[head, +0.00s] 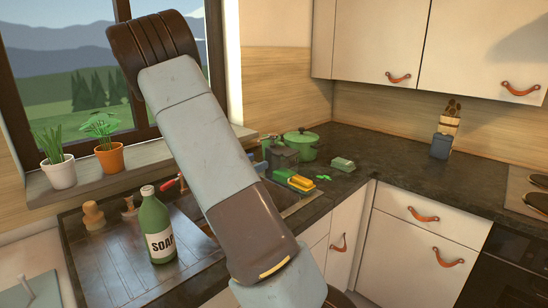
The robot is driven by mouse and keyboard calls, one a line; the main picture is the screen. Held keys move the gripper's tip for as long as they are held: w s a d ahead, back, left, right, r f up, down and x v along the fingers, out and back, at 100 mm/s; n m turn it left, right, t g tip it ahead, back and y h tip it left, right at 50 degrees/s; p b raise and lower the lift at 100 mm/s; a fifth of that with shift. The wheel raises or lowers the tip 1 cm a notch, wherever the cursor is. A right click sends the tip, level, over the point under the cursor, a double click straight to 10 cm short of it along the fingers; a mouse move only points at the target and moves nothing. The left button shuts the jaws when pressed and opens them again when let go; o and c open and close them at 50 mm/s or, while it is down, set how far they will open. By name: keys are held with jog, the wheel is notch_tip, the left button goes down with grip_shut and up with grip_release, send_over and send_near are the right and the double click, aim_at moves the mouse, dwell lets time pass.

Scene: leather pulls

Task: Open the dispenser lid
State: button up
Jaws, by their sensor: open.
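I cannot pick out a dispenser or its lid for certain in the head view. A green bottle (156,228) with a pale cap and a white SOAP label stands upright on the ribbed draining board. My arm crosses the middle of the view and runs out at the bottom edge. My gripper is outside the picture, so its place relative to any lid is hidden.
Two potted plants (58,165) stand on the window sill. My arm hides part of the sink; sponges (300,184) and a green pot (301,146) are beyond it. Cupboards with leather pulls (422,215) line the right. A pale flat thing (30,290) is at lower left.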

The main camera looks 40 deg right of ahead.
aim_at(274, 155)
jog(key=d, duration=0.3)
jog(key=w+d, duration=0.1)
jog(key=d, duration=0.4)
jog(key=shift+w+d, duration=0.15)
jog(key=shift+d, duration=0.15)
jog(key=shift+c, duration=0.5)
grip_shut()
